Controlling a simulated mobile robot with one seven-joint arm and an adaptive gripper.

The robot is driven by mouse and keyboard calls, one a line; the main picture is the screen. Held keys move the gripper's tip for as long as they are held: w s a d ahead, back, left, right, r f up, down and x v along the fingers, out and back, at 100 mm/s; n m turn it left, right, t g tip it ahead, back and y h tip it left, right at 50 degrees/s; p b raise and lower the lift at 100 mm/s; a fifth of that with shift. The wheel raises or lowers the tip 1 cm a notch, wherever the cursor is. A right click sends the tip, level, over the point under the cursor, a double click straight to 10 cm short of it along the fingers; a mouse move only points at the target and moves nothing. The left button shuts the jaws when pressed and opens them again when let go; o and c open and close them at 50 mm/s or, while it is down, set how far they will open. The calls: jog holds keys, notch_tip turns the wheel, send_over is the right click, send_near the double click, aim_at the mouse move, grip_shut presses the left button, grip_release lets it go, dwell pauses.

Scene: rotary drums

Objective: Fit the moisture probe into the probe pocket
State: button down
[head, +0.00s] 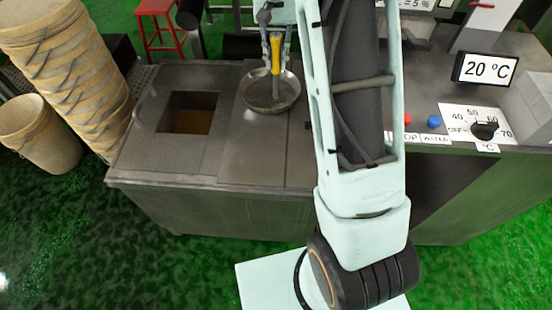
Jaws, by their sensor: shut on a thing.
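The moisture probe (276,52) has a yellow handle and a grey lower end, and it hangs nearly upright. My gripper (276,57) is shut on it, with a finger on each side of the yellow handle. The probe's lower end shows in front of a round metal dish (258,102) on the counter. I cannot tell whether it touches the dish or hangs above it. I cannot make out the probe pocket in this view; my arm hides part of the counter.
The metal counter (180,85) has a square opening (190,113) left of the dish. A control panel with a black knob (484,130), red and blue buttons and a 20 °C display (486,69) is at right. Stacked buckets (75,70) and a red stool (160,25) stand left.

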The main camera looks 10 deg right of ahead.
jog(key=shift+w+d+f, duration=0.1)
jog(key=shift+w+f, duration=0.25)
jog(key=shift+f, duration=0.15)
jog(key=s+f+b, duration=0.2)
jog(key=s+f, duration=1)
jog(key=s, duration=0.1)
jog(key=shift+s+a+f, duration=0.35)
jog(key=shift+f, duration=0.1)
jog(key=shift+f+b, duration=0.15)
jog(key=shift+b, duration=0.15)
jog(key=c, duration=1.8)
grip_release()
jog(key=shift+o, duration=0.2)
